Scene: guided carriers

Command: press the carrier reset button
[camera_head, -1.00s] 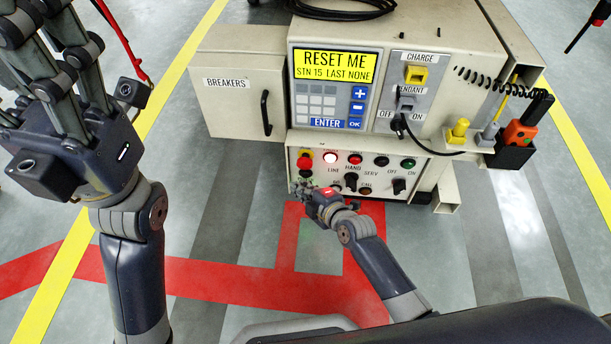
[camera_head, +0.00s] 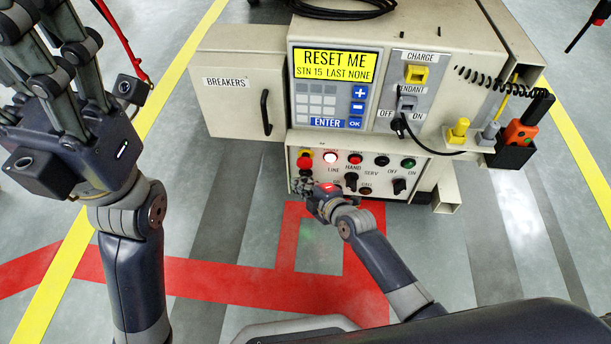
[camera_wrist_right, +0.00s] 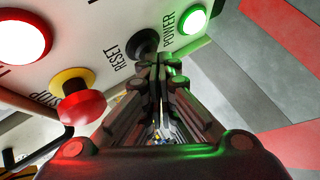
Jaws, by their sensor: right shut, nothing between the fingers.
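The carrier reset button is the black round button (camera_wrist_right: 146,42) next to the RESET label, on the white panel in the right wrist view. My right gripper (camera_wrist_right: 160,66) is shut and empty. Its fingertips are at the button's lower edge in that view; whether they touch it I cannot tell. In the head view the right gripper (camera_head: 301,187) is at the lower left of the control panel (camera_head: 322,172), and it hides the reset button. The yellow screen (camera_head: 332,65) reads RESET ME, STN 15 LAST NONE. My left gripper (camera_head: 42,14) is at the upper left, away from the cabinet, its fingers apart.
A red stop button (camera_wrist_right: 80,100) on a yellow collar is left of the fingers. A lit green POWER lamp (camera_wrist_right: 191,19) is to the right, and a lit red lamp (camera_wrist_right: 22,36) at upper left. The breakers door (camera_head: 235,105) stands left of the screen.

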